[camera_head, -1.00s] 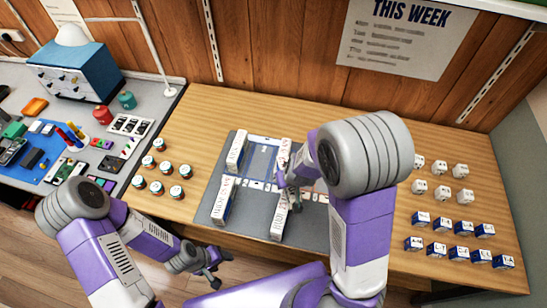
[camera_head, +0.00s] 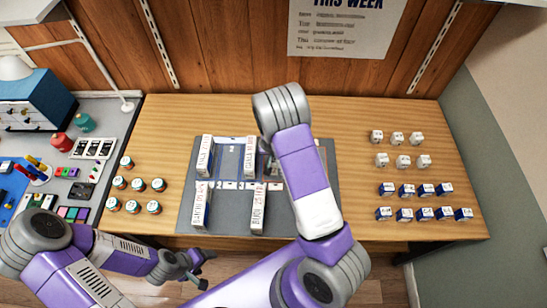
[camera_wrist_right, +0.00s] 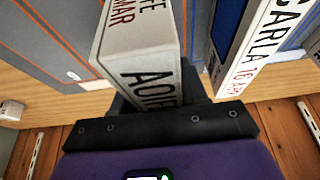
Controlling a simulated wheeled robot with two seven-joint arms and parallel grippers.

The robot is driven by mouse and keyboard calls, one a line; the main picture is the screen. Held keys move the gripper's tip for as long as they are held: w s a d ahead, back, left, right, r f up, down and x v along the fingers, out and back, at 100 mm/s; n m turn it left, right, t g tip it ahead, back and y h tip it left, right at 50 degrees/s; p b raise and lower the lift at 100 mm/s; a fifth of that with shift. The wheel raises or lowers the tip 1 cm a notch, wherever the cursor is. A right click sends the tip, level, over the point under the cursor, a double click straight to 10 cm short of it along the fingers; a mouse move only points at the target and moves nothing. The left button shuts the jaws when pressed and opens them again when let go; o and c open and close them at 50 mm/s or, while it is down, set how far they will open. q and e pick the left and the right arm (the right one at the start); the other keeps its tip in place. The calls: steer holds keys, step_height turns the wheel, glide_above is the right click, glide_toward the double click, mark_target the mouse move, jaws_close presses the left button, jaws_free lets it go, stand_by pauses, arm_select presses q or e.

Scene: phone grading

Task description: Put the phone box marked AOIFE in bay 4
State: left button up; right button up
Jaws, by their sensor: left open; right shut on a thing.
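My right gripper (camera_wrist_right: 160,110) is shut on the white phone box marked AOIFE (camera_wrist_right: 120,45), which fills the middle of the right wrist view. In the head view this gripper (camera_head: 270,165) is over the right half of the grey mat (camera_head: 187,222), largely covered by my right arm, and I cannot make out the held box. A box marked CARLA (camera_wrist_right: 250,45) stands close beside it. Bay numbers run along the middle of the mat; bay 4's number is not readable. My left gripper (camera_head: 205,269) is open and empty in front of the table.
Other upright boxes (camera_head: 205,155) (camera_head: 200,206) (camera_head: 258,210) stand on the mat. Round jars (camera_head: 138,185) are left of it. White cubes (camera_head: 397,138) and blue-and-white boxes (camera_head: 424,213) are at the right. A cluttered grey bench (camera_head: 110,115) adjoins at the left.

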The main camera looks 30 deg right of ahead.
steer(key=shift+f+b, duration=0.35)
steer(key=shift+f, duration=1.35)
steer(key=shift+f, duration=0.1)
steer(key=o, duration=1.3)
steer(key=shift+c, duration=0.2)
steer(key=p+v, duration=0.3)
steer(key=v, duration=0.9)
